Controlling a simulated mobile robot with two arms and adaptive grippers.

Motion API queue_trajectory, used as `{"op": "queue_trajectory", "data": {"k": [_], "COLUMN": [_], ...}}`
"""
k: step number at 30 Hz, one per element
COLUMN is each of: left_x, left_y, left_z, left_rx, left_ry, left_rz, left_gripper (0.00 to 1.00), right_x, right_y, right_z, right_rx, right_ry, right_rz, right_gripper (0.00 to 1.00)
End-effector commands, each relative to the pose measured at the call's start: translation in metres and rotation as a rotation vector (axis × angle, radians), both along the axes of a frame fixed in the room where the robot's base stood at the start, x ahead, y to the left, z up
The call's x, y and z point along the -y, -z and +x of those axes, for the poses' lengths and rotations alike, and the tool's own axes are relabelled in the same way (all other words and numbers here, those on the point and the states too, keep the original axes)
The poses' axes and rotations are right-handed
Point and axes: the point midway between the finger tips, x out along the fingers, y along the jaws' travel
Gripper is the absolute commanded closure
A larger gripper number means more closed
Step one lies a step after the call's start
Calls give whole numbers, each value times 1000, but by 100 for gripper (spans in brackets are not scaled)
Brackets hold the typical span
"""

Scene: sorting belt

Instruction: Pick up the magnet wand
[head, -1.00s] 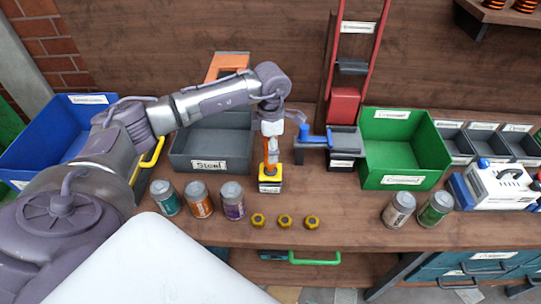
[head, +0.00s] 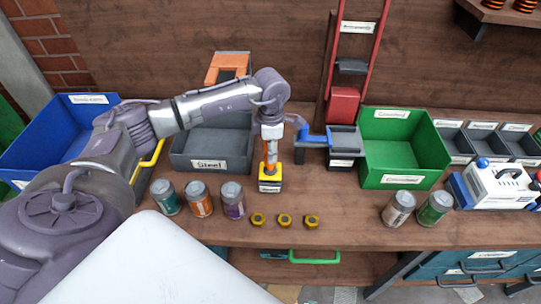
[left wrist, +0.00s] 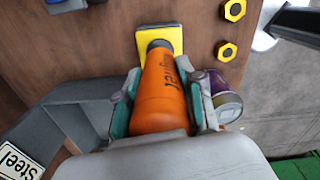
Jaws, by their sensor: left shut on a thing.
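The magnet wand (head: 271,150) has an orange handle and stands upright in a yellow and dark block (head: 270,178) on the bench, right of the Steel bin. My left gripper (head: 271,138) comes down on it from above, its fingers around the handle. In the left wrist view the orange handle (left wrist: 163,95) fills the space between the two pads of the gripper (left wrist: 165,108), and the yellow base shows beyond it. The gripper is shut on the handle. The wand's lower end is hidden in the block. My right gripper is not in view.
The grey Steel bin (head: 178,155) is left of the wand, with cans (head: 233,208) in front of it. Several brass nuts (head: 284,220) lie near the front edge. A blue-handled press (head: 340,137) and green bin (head: 362,160) stand to the right.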

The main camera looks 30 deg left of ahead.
Motion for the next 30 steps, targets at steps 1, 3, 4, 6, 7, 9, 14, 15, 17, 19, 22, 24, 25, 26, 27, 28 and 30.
{"op": "queue_trajectory", "data": {"k": [1,3,4,6,7,9,14,15,17,19,22,24,25,26,27,28,30], "left_x": [0,0,0,-1,-1,0,6,14,26,39,59,72,78,83,89,94,102], "left_y": [-1,-3,-4,-8,-11,-19,-43,-47,-53,-62,-73,-82,-85,-88,-92,-95,-101], "left_z": [1,1,1,1,2,1,2,3,4,6,8,10,11,11,12,12,13], "left_rx": [1,3,3,4,6,5,7,6,6,6,6,6,7,6,4,5,4], "left_ry": [0,-1,-1,-1,-1,-1,5,5,5,5,7,6,5,5,4,4,2], "left_rz": [0,0,0,0,0,1,-3,-3,-2,-4,-3,-2,-2,-2,-2,-2,-1], "left_gripper": [100,100,100,100,100,100,100,100,100,100,100,100,100,100,100,100,100], "right_x": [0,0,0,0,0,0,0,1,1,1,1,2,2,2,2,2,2], "right_y": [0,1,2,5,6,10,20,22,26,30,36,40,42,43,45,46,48], "right_z": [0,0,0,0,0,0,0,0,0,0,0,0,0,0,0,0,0], "right_rx": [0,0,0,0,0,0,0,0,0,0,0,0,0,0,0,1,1], "right_ry": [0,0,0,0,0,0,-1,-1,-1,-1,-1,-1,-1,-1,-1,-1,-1], "right_rz": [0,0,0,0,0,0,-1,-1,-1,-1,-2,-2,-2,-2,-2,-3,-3], "right_gripper": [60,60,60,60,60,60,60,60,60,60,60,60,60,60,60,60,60]}}
